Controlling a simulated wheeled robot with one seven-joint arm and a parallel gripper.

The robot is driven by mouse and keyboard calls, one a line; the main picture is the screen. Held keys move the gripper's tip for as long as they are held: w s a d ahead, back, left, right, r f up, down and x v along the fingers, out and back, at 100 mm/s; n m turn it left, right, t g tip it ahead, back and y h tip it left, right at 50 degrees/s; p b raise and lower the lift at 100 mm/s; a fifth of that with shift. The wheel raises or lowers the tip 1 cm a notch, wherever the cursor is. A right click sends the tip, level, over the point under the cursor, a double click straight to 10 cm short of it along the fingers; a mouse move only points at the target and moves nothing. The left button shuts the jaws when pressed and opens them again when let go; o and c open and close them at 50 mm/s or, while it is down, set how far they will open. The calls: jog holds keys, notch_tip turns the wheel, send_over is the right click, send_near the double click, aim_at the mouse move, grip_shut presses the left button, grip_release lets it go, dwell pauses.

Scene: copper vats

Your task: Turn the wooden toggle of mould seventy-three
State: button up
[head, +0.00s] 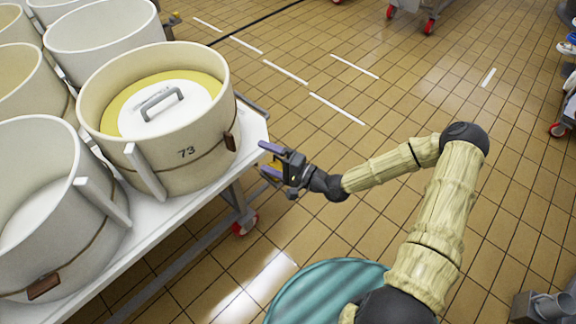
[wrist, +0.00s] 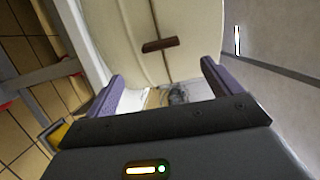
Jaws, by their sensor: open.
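Mould seventy-three (head: 192,172) is a cream round tub marked "73" at the table's near right corner in the head view. Its wooden toggle (head: 230,140) is a small brown block on a dark cord at the right side of its wall. In the wrist view the toggle (wrist: 160,44) lies roughly crosswise on the cord, beyond my fingertips and between their lines. My gripper (head: 268,159) is open and empty, to the right of the mould and apart from the toggle. Its two purple fingers (wrist: 165,78) show in the wrist view.
A white lid (head: 190,113) with a grey handle sits inside the mould. Another mould (head: 60,235) with its own toggle (head: 44,287) stands at the near left, and several more stand behind. The white table (head: 165,215) has wheels.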

jog(key=v, duration=0.6)
jog(key=shift+s+d, duration=0.1)
dwell(0.3)
